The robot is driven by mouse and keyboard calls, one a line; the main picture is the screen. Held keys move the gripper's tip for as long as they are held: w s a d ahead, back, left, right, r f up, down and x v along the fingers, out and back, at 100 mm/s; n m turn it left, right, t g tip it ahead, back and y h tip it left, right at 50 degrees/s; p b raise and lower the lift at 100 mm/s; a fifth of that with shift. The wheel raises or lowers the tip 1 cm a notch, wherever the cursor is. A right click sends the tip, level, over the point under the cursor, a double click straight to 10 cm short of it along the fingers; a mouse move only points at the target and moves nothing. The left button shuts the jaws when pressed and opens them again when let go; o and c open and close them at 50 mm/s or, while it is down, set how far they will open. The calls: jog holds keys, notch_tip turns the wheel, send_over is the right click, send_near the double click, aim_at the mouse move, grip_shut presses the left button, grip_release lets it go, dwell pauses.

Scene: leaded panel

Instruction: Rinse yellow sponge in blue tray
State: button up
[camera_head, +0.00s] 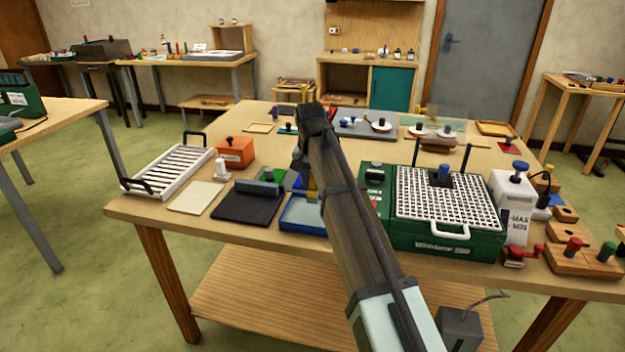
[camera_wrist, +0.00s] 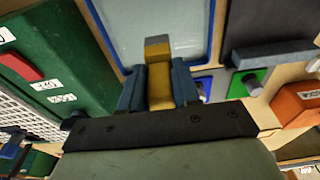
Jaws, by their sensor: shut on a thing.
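The yellow sponge (camera_wrist: 158,76) is a small block with a grey end, held between the blue fingers of my gripper (camera_wrist: 158,88) in the wrist view. Its grey end overlaps the near part of the blue tray (camera_wrist: 211,28) in that picture; I cannot tell whether it touches the tray. The tray has a blue rim and a pale, flat inside. In the head view the tray (camera_head: 300,222) lies at the table's front edge, partly hidden by my arm. A bit of yellow (camera_head: 312,188) shows beside the arm there, just behind the tray; the fingers are mostly hidden.
A green machine (camera_head: 440,242) with a white grid stands right of the tray. A black mat (camera_head: 245,208) with a grey-green block (camera_head: 258,187) lies to its left. A green square (camera_wrist: 247,84) with a dark knob and an orange box (camera_wrist: 299,101) are near the gripper.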

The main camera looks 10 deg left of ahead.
aim_at(313, 197)
jog(key=shift+f, duration=0.1)
jog(key=shift+f, duration=2.6)
jog(key=shift+f, duration=0.3)
jog(key=shift+d, duration=0.4)
jog(key=shift+a, duration=0.8)
dwell(0.6)
jog(key=shift+d, duration=0.4)
dwell(0.7)
jog(key=shift+r, duration=0.1)
dwell(0.9)
jog(key=shift+r, duration=2.4)
